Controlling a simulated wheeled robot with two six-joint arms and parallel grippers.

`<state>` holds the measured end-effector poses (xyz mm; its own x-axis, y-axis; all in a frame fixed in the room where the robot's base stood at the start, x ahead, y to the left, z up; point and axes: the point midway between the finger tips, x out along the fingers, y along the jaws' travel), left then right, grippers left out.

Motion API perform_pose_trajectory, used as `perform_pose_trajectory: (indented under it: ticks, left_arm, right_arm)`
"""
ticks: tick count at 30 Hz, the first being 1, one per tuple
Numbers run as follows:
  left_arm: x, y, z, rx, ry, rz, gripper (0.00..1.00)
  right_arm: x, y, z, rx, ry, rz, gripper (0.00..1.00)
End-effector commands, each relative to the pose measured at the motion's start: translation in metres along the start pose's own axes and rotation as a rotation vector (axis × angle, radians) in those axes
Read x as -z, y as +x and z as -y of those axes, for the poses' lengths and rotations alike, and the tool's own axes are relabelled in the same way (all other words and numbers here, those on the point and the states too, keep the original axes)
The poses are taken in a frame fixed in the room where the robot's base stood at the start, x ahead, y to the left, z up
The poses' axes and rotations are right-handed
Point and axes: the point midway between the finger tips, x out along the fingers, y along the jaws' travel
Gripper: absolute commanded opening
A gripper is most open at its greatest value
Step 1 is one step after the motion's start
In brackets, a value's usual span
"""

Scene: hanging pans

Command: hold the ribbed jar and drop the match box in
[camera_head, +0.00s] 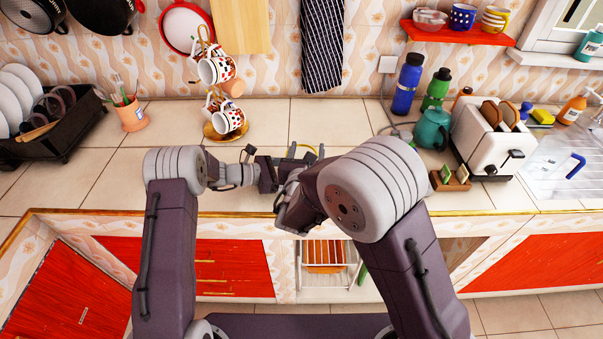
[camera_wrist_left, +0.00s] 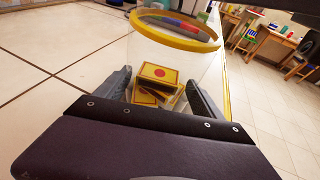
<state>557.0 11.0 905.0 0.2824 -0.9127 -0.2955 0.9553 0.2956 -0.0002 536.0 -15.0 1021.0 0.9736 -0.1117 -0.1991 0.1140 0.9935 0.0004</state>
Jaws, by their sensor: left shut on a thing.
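The jar (camera_wrist_left: 190,55) is clear with a yellow rim; in the left wrist view it stands tilted in the picture between my left fingers. Its rim also shows as a thin yellow arc in the head view (camera_head: 306,147). Yellow match boxes (camera_wrist_left: 158,73) with a red dot show through its wall, low down. My right gripper (camera_head: 290,207) is just in front of the jar. Its fingertips and anything between them cannot be made out.
The tiled counter (camera_head: 330,120) is bare behind the jar. A mug tree with spotted mugs (camera_head: 228,120) stands behind left. The counter's front edge is close.

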Motion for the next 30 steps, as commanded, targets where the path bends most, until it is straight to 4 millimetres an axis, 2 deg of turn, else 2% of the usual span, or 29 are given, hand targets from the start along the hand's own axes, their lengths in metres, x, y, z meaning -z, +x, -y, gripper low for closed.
perform_pose_trajectory:
  ticks: [5, 8, 15, 21, 25, 30]
  left_arm:
    - [0.000, 0.000, 0.000, 0.000, 0.000, 0.000, 0.36]
    - [0.000, 0.000, 0.000, 0.000, 0.000, 0.000, 0.36]
    - [0.000, 0.000, 0.000, 0.000, 0.000, -0.001, 0.36]
    - [0.000, 0.000, 0.000, 0.000, 0.000, 0.000, 0.36]
    - [0.000, 0.000, 0.000, 0.000, 0.000, 0.000, 0.36]
    - [0.000, 0.000, 0.000, 0.000, 0.000, 0.000, 0.36]
  right_arm:
    - [0.000, -0.001, 0.000, 0.000, 0.000, 0.000, 0.57]
    - [0.000, -0.012, -0.001, -0.003, -0.001, 0.000, 0.57]
    - [0.000, -0.073, -0.002, -0.007, -0.001, 0.001, 0.57]
    - [0.000, -0.110, -0.002, -0.004, 0.001, 0.001, 0.57]
    - [0.000, -0.119, 0.000, -0.002, -0.001, 0.000, 0.57]
    - [0.000, -0.120, 0.000, 0.000, -0.001, 0.000, 0.57]
